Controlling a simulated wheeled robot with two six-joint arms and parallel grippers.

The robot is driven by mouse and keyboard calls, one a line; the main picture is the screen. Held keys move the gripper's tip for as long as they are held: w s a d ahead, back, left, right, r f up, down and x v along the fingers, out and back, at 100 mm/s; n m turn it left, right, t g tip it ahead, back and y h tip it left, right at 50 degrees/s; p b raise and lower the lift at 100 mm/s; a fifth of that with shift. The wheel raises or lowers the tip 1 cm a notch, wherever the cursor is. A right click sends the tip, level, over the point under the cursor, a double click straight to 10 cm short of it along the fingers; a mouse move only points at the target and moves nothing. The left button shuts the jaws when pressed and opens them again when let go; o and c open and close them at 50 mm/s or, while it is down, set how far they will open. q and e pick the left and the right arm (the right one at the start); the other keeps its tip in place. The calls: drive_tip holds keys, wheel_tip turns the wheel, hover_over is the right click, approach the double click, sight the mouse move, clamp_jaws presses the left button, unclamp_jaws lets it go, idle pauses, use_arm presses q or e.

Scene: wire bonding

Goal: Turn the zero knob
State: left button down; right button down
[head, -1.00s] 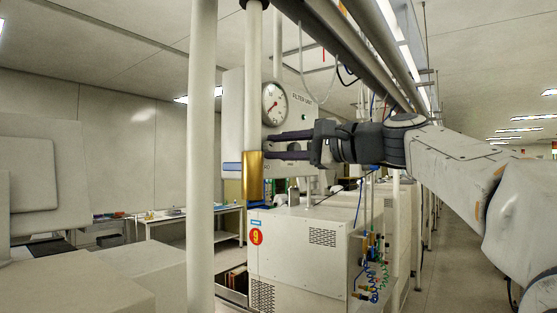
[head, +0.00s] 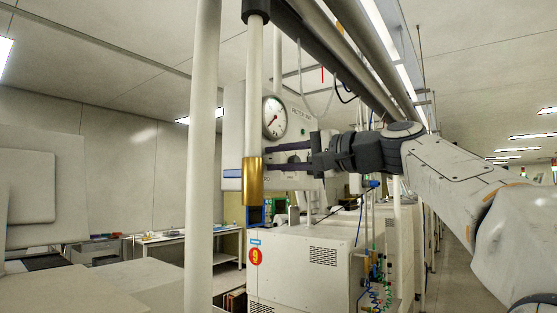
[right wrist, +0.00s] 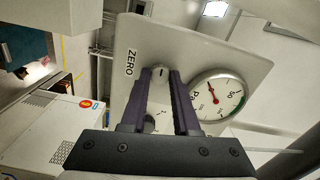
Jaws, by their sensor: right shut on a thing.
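The zero knob (right wrist: 160,74) is a small pale round knob on the white filter unit panel (head: 233,130), beside the "ZERO" label (right wrist: 131,62). My right gripper (right wrist: 165,74) has its two dark purple fingers on either side of the knob and is shut on it. In the head view the right gripper (head: 268,160) reaches the panel from the right, below the gauge, and the knob cannot be made out there. A round dial gauge (head: 274,116) with a red needle sits above the fingers; it also shows in the right wrist view (right wrist: 217,96). My left gripper is out of view.
An aisle is open at the right.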

drive_tip(key=c, duration=0.7)
unclamp_jaws()
drive_tip(key=shift+o, duration=0.2)
drive_tip(key=shift+d, duration=0.15)
drive_tip(key=b+v, duration=0.3)
drive_tip(key=v, duration=0.7)
drive_tip(key=shift+f, duration=0.1)
